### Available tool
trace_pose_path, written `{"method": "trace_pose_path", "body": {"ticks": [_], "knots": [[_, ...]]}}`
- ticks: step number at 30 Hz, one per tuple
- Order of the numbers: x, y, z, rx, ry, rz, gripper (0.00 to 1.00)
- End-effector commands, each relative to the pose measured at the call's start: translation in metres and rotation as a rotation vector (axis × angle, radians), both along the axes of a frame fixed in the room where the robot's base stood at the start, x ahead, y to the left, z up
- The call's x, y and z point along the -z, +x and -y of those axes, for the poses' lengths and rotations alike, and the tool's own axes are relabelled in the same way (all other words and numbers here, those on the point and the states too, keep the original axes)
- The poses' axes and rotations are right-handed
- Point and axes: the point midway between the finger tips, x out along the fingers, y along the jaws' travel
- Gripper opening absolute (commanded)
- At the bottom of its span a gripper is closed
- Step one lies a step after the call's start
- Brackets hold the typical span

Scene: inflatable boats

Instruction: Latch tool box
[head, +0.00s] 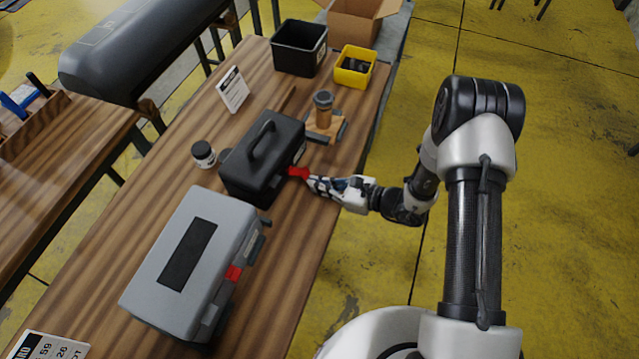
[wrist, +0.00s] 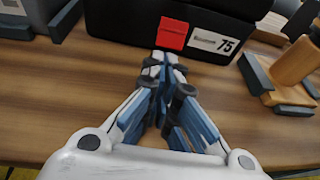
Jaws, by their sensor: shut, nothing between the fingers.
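The black tool box (head: 262,158) with a top handle stands on the wooden table, its lid looking down. Its red latch (head: 299,173) is on the side facing my arm. The latch also shows in the wrist view (wrist: 173,34), beside a white label (wrist: 215,43) reading 75. My gripper (head: 314,182) is shut and empty, its fingertips right at the latch's lower edge. I cannot tell whether they touch it. A grey tool box (head: 152,247) with its own red latch (head: 233,273) stands nearer on the table.
A wooden stand with a dark-topped knob (head: 323,108) stands right behind the black box. A small jar (head: 203,154) and a white sign (head: 232,89) are to its left. Black (head: 299,47) and yellow (head: 355,66) bins stand at the far end. The table's right edge runs under my gripper.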

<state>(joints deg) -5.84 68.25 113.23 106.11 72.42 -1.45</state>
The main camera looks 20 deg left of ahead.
Motion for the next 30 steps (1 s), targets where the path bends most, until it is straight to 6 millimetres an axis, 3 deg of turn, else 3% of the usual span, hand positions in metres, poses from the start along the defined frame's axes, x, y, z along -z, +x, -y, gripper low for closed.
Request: {"method": "trace_pose_path", "body": {"ticks": [20,30], "knots": [[-0.014,0.0,0.001,0.001,-0.117,-0.019,0.0],[-0.036,0.001,-0.002,-0.003,-0.304,-0.047,0.0]]}}
